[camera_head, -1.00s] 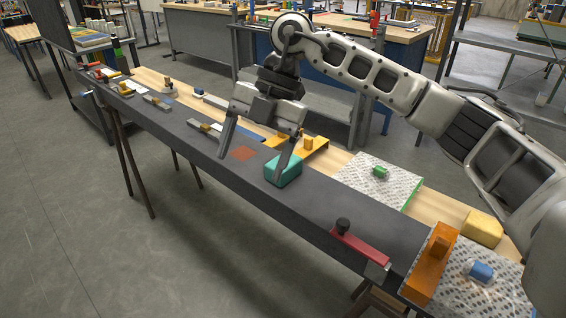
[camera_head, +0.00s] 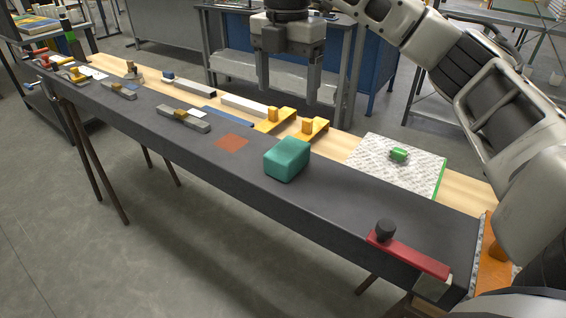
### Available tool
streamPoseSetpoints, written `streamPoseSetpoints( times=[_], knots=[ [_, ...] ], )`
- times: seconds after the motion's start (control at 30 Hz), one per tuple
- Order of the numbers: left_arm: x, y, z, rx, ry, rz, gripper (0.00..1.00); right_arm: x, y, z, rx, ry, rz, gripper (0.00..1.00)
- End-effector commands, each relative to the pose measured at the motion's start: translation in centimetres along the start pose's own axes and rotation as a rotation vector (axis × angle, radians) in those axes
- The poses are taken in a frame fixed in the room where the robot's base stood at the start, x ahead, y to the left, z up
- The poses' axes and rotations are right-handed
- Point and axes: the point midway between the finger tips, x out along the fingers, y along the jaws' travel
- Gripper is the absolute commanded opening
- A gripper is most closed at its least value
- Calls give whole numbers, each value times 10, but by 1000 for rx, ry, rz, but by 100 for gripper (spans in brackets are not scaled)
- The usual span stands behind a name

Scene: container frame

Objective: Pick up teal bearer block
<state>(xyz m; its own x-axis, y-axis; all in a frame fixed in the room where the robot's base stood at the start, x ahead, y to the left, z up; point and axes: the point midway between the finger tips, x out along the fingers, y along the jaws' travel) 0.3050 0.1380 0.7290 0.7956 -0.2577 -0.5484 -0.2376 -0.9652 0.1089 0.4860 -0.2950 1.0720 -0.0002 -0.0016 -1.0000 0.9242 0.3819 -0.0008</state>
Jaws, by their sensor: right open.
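The teal bearer block (camera_head: 287,159) rests on the dark grey beam top (camera_head: 335,190), near its middle, to the right of a rust-brown square patch (camera_head: 232,142). It is a rounded box and shows in full. My right gripper (camera_head: 288,92) is raised above and behind the block, apart from it. Its two fingers point down, spread wide, with nothing between them. My left gripper is not in the view.
A red bar with a black knob (camera_head: 410,252) lies on the beam's near right end. Yellow brackets (camera_head: 312,128) and a patterned plate with a green piece (camera_head: 398,168) lie on the wooden strip behind. Small metal parts line the beam's left half.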

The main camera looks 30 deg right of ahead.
Motion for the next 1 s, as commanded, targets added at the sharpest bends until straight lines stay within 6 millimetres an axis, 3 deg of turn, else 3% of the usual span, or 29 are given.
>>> streamPoseSetpoints(
  times=[0.03,0.33,0.63,1.0],
  knots=[
    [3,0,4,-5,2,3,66,16,-1,0,0,4,-5,80],
    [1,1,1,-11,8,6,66,73,-1,0,1,2,-4,80],
    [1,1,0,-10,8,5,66,97,-1,0,0,1,-2,80],
    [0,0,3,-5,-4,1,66,143,-1,2,-1,2,1,80]
  ],
)
